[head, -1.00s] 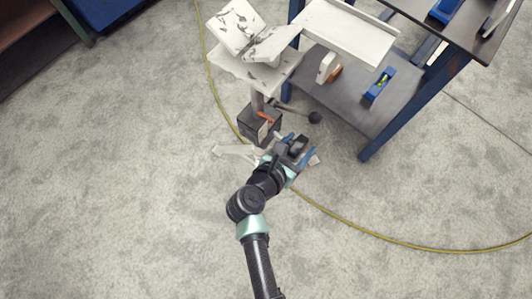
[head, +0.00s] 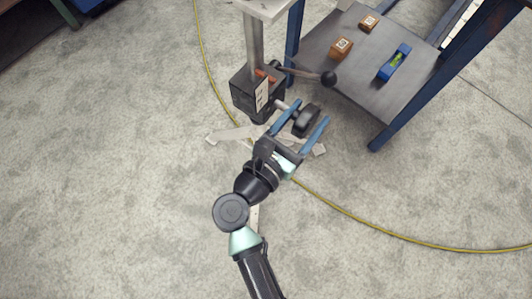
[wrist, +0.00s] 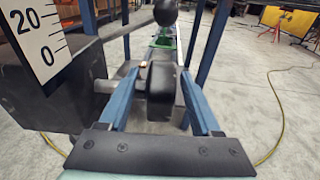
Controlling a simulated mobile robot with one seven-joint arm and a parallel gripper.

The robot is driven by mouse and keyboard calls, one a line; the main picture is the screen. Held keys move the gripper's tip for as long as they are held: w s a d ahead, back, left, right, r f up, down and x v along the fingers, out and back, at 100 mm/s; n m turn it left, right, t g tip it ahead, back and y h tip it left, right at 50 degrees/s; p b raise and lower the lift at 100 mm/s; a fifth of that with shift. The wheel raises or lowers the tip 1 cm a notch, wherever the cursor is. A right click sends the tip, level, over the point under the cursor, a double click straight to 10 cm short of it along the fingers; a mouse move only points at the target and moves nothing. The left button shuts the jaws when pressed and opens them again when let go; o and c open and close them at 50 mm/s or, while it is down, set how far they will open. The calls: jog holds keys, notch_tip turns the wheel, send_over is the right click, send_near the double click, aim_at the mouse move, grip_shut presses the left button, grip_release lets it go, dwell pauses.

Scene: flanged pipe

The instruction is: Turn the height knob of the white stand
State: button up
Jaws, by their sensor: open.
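The white stand shows its pale column (head: 254,42) rising from a black housing (head: 243,93) in the head view; its top is mostly cut off. The black height knob (head: 306,121) sits on a short shaft at the housing's right side. My gripper (head: 312,110) is open, with one blue finger on each side of the knob. Contact cannot be told. A scale plate (wrist: 38,40) marked 20 and 0 is at the upper left.
A lever with a black ball (head: 328,78) sticks out just above the knob. A blue-legged bench with a dark shelf (head: 345,75) stands to the right, holding orange-brown boxes (head: 341,48) and a blue level (head: 394,62). A yellow hose (head: 380,232) crosses the open floor.

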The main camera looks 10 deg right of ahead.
jog(key=shift+f+t+h+b, duration=0.3)
jog(key=shift+f+b, duration=0.1)
jog(key=shift+b, duration=0.75)
jog(key=p+v, duration=0.2)
jog(key=v, duration=1.1)
jog(key=shift+r+p, duration=0.3)
